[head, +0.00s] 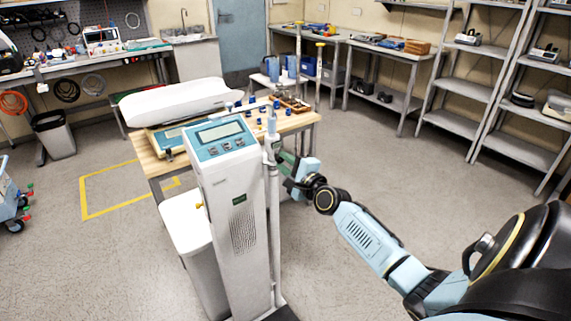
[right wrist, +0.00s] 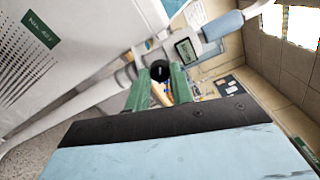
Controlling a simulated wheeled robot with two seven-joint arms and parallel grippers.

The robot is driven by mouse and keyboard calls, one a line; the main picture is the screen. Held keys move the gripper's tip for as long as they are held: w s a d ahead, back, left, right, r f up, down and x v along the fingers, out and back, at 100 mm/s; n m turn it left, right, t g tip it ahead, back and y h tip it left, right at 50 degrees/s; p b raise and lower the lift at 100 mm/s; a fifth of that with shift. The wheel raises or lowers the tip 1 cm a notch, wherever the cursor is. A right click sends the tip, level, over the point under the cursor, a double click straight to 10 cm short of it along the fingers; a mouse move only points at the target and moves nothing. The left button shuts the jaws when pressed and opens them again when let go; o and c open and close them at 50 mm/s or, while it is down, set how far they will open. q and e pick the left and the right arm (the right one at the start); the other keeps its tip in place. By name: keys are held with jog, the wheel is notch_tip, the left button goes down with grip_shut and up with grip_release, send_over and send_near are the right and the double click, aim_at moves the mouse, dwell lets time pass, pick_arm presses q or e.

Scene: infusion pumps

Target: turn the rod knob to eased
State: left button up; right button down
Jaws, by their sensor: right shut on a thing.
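The tall white column unit (head: 238,225) with a teal-framed display stands in the middle of the head view. A slim upright rod (head: 274,215) runs along its right side, and it crosses the right wrist view (right wrist: 75,108) slantwise. The black round rod knob (right wrist: 160,70) sits on the rod's collar, beside a small grey readout (right wrist: 186,49). My right gripper (head: 283,160) reaches the rod from the right. In the right wrist view its green fingers (right wrist: 160,78) are closed on the knob's two sides. The knob's setting cannot be read. My left gripper is out of view.
A wooden-topped table (head: 300,121) with small blue items and a white cradle-like tray (head: 172,100) stands close behind the column. Metal shelves (head: 462,90) line the right wall. The floor at right is clear. A bin (head: 54,135) stands at left.

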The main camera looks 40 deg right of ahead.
jog(key=n, duration=0.5)
jog(key=shift+n+p, duration=0.3)
dwell(0.4)
jog(key=c, duration=1.2)
grip_release()
jog(key=shift+s, duration=0.1)
jog(key=s+a+p, duration=0.1)
jog(key=s, duration=1.2)
jog(key=shift+a, duration=0.25)
